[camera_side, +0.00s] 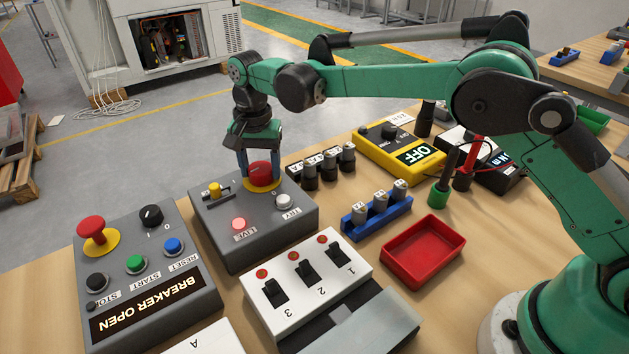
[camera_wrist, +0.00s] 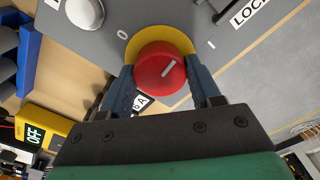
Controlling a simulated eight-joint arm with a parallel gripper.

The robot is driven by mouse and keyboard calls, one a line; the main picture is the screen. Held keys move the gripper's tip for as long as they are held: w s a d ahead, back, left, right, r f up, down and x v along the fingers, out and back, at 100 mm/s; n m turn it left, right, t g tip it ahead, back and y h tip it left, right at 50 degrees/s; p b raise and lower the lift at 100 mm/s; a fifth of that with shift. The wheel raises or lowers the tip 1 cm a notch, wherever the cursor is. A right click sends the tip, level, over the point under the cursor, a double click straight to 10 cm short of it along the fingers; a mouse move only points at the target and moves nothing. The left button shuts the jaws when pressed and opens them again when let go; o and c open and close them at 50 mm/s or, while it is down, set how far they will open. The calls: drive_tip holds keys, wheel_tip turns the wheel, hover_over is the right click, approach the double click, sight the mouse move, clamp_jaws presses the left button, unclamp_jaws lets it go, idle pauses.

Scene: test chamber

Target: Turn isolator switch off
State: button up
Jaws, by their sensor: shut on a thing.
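The isolator switch is a red rotary knob (camera_side: 262,174) on a yellow disc, on top of a grey box (camera_side: 265,238). It also shows in the wrist view (camera_wrist: 158,72), where its white line slants up and right, roughly toward the "I" mark; the "O" mark is at upper left. My gripper (camera_side: 261,172) points down over the knob. Its two blue fingers, seen in the wrist view (camera_wrist: 165,85), are shut on the knob's opposite sides. A pinkish-red lamp (camera_side: 238,224) labelled LIVE is on the same box.
The box also carries a yellow-topped part (camera_side: 214,190) and a white button (camera_side: 284,201). A grey breaker panel (camera_side: 150,275) stands left, a white switch panel (camera_side: 305,280) in front. A red tray (camera_side: 423,250), blue rack (camera_side: 376,218) and yellow meter (camera_side: 400,150) are right.

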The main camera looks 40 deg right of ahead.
sight(260, 167)
drive_tip(key=n, duration=0.8)
drive_tip(key=shift+n, duration=0.3)
drive_tip(key=n, duration=0.4)
drive_tip(key=shift+n, duration=2.1)
drive_tip(key=o, duration=1.3)
drive_tip(key=shift+r, duration=0.1)
drive_tip(key=shift+r, duration=2.75)
